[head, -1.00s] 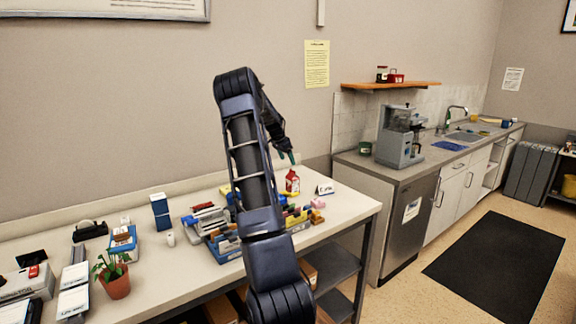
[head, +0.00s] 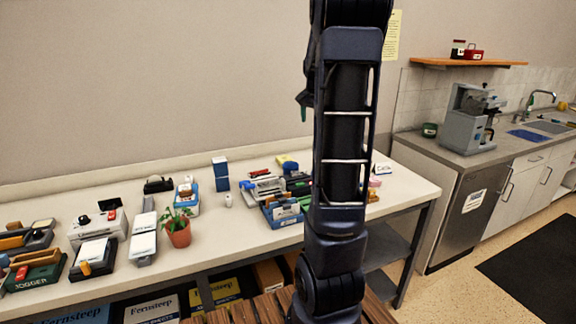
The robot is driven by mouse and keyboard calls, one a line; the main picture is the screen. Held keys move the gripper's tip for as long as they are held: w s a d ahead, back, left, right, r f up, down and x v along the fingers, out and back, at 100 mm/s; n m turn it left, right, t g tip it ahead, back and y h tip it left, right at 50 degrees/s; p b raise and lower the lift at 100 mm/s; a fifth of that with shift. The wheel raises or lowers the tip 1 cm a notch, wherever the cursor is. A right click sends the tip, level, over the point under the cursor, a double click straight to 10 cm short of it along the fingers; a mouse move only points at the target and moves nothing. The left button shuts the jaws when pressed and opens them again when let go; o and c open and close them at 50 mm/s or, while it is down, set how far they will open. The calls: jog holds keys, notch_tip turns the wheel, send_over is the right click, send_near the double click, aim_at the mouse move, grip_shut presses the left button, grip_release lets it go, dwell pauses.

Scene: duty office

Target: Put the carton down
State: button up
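My arm stands upright across the middle right of the head view. Part of my gripper (head: 304,103) shows as a dark shape with a small green tip at the arm's left side, high above the table (head: 120,193). The rest of the gripper is hidden by the arm or out of frame, so I cannot see whether its fingers are open or shut. The red carton does not show now; I cannot tell whether it is behind my arm. A tall blue box (head: 220,174) stands upright at the back of the table.
A blue tray (head: 284,216) of cards and a potted plant (head: 178,228) stand on the table, with office items at left. Bare tabletop lies in front of the tray and at the right end (head: 405,190). A coffee machine (head: 465,125) stands on the counter beyond.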

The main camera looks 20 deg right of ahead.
jog(key=s+a+r+n+t+y, duration=0.15)
jog(key=s+a+n, duration=0.45)
jog(key=s+a, duration=1)
jog(key=s+a+f+n, duration=0.1)
jog(key=s+a+n, duration=0.1)
jog(key=s, duration=0.4)
jog(key=s+a+f+n, duration=0.2)
jog(key=s+a, duration=0.3)
jog(key=s, duration=0.2)
jog(key=shift+a+f+n, duration=0.15)
jog(key=shift+f+n, duration=0.1)
jog(key=shift+n, duration=0.15)
